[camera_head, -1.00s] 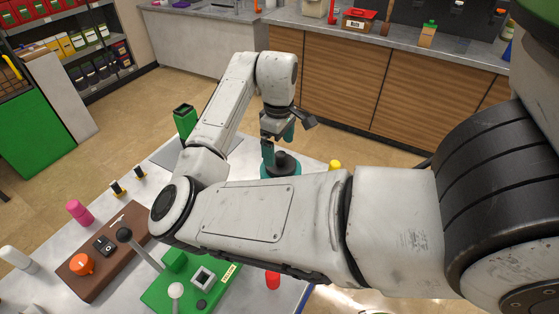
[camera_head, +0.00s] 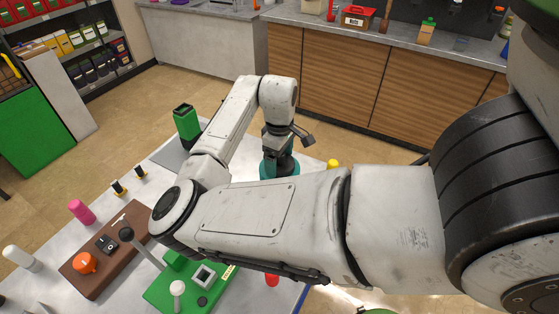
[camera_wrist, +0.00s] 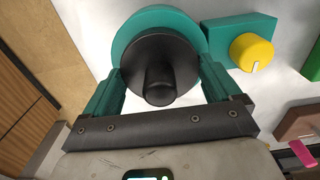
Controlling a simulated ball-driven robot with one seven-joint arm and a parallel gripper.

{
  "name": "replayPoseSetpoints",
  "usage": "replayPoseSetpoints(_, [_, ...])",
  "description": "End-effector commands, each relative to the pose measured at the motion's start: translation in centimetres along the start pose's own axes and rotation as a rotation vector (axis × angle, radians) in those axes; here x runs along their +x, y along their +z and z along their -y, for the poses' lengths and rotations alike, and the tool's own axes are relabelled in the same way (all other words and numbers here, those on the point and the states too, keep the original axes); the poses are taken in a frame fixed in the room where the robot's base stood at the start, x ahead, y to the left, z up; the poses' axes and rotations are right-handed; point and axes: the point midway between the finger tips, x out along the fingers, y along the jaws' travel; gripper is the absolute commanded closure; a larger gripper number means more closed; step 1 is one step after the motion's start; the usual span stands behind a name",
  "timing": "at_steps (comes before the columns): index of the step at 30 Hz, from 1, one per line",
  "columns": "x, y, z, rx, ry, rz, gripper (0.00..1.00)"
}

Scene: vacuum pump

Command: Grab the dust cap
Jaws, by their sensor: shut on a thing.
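The dust cap (camera_wrist: 160,60) is a round black cap with a knob in its middle. It sits on a round teal base (camera_wrist: 128,38), and this teal base also shows in the head view (camera_head: 290,171). My gripper (camera_wrist: 160,76) reaches down over it, with one teal finger on each side of the cap, and is shut on it. In the head view my gripper (camera_head: 275,150) hides most of the cap. I cannot see the cap lifted off the base.
A yellow knob (camera_wrist: 251,52) on a teal block stands close to the right of the cap. A green box with an open top (camera_head: 186,122) stands at the table's back left. A brown panel (camera_head: 80,270) and a green panel (camera_head: 160,295) lie at the front.

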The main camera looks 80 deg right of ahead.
Motion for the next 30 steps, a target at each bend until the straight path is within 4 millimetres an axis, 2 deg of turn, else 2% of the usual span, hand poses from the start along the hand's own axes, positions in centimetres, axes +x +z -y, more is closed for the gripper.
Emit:
replayPoseSetpoints(3, [0.0,0.0,0.0,0.000,0.000,0.000,0.39])
replayPoseSetpoints(14, [-0.5,0.0,-0.1,0.001,0.002,0.000,0.40])
replayPoseSetpoints(20, [-2.9,0.0,-0.1,0.001,0.004,-0.002,0.40])
replayPoseSetpoints(27, [-8.4,4.4,-1.2,0.008,0.004,-0.003,0.40])
replayPoseSetpoints(30, [-10.0,6.6,-1.6,0.010,0.000,-0.005,0.40])
